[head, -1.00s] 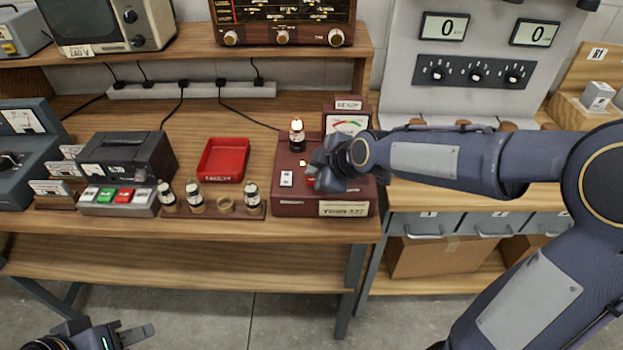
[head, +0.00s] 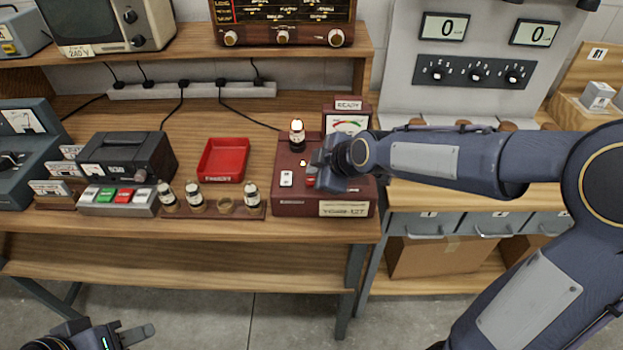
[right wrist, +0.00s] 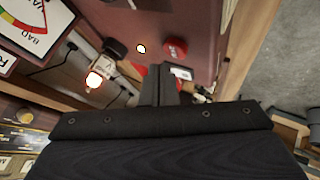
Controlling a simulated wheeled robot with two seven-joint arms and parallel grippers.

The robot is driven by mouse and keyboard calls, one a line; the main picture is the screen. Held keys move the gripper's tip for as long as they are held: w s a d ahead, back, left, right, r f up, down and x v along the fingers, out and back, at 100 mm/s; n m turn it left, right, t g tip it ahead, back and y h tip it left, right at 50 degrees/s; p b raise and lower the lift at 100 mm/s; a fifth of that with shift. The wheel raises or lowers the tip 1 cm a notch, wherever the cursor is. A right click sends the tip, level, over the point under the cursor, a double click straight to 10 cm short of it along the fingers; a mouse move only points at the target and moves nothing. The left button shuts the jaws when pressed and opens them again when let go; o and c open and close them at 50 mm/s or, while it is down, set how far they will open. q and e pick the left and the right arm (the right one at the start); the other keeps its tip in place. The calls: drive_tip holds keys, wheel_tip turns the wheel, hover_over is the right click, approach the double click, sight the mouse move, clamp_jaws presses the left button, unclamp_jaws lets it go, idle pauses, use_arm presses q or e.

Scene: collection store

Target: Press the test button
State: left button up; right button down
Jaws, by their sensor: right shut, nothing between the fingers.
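The tube tester is a dark red box (head: 345,197) on the bench, with a meter and a READY sign (head: 348,105) at its back. A red button (head: 310,182) on its top is partly hidden by my right gripper in the head view. In the right wrist view, the round red button (right wrist: 175,48) shows near my gripper's fingertips (right wrist: 160,72), apparently apart from them. My right gripper (head: 320,172) is shut and empty above the tester. My left gripper (head: 130,335) is at the bottom left, partly out of frame, away from the bench; its opening is unclear.
A lit tube (head: 297,135) stands upright on the tester, close to my right gripper. A white switch (head: 286,179) and a small pale lamp (right wrist: 141,48) are near the button. A red tray (head: 222,160) and a row of tubes (head: 195,197) lie left of the tester.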

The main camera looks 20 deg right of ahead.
drive_tip(key=shift+f+b, duration=0.45)
drive_tip(key=shift+b, duration=0.15)
drive_tip(key=shift+f+b, duration=0.45)
drive_tip(key=shift+b, duration=0.1)
idle(0.6)
drive_tip(key=shift+r, duration=0.15)
drive_tip(key=shift+r+p, duration=0.55)
drive_tip(key=shift+r, duration=0.15)
drive_tip(key=shift+r, duration=0.1)
wheel_tip(320, 180, up, 5)
drive_tip(key=p, duration=0.3)
idle(0.3)
idle(0.6)
